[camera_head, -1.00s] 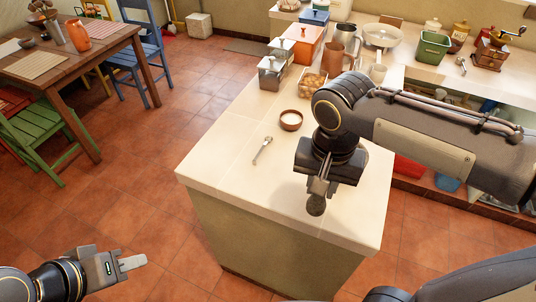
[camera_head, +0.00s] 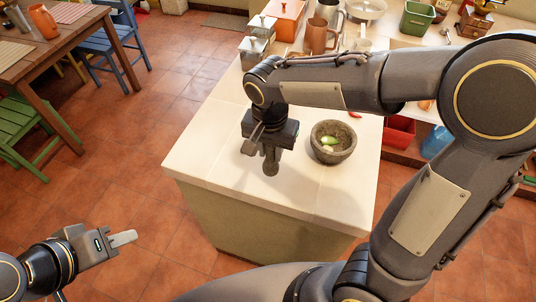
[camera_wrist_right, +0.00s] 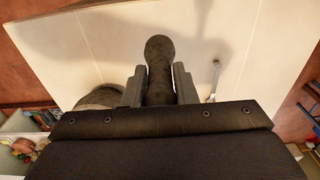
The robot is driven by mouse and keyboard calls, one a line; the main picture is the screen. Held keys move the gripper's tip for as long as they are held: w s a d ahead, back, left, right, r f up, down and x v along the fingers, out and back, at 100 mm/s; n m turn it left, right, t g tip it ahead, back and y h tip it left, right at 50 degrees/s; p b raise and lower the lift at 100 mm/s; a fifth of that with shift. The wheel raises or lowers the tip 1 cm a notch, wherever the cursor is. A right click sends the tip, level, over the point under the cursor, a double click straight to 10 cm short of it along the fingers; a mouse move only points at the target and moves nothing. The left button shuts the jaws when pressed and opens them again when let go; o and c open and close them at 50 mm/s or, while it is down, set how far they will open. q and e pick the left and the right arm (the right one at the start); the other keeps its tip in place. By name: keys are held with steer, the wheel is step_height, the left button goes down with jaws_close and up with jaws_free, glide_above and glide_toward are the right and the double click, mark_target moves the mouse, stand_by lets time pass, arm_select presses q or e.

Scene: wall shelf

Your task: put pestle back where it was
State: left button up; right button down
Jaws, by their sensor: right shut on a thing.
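The dark stone pestle (camera_head: 271,161) is in my right gripper (camera_head: 263,142), with its rounded end pointing down over the pale counter. In the right wrist view the pestle (camera_wrist_right: 159,62) sits between the two fingers of the gripper (camera_wrist_right: 159,84). I cannot tell whether its end touches the counter. The stone mortar (camera_head: 346,153) stands upright just right of the gripper, with green and whitish pieces inside. Part of the mortar (camera_wrist_right: 101,97) shows left of the fingers in the wrist view. My left gripper (camera_head: 122,239) is low at the left, away from the counter, its jaw gap unclear.
A slim metal utensil (camera_wrist_right: 215,78) lies right of the fingers in the wrist view. Canisters, a copper mug (camera_head: 320,38) and a red chili (camera_head: 355,115) are farther back. My right arm hides part of the counter.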

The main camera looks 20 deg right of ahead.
mark_target(268, 158)
steer(key=shift+w+a+f, duration=0.1)
steer(key=shift+w+f, duration=0.1)
steer(key=shift+f, duration=0.05)
steer(key=shift+w+a+f, duration=0.1)
steer(key=shift+w+f, duration=0.1)
steer(key=shift+f, duration=1.6)
steer(key=shift+f, duration=0.2)
steer(key=c, duration=1.2)
jaws_free()
steer(key=shift+o, duration=0.2)
steer(key=shift+r, duration=0.1)
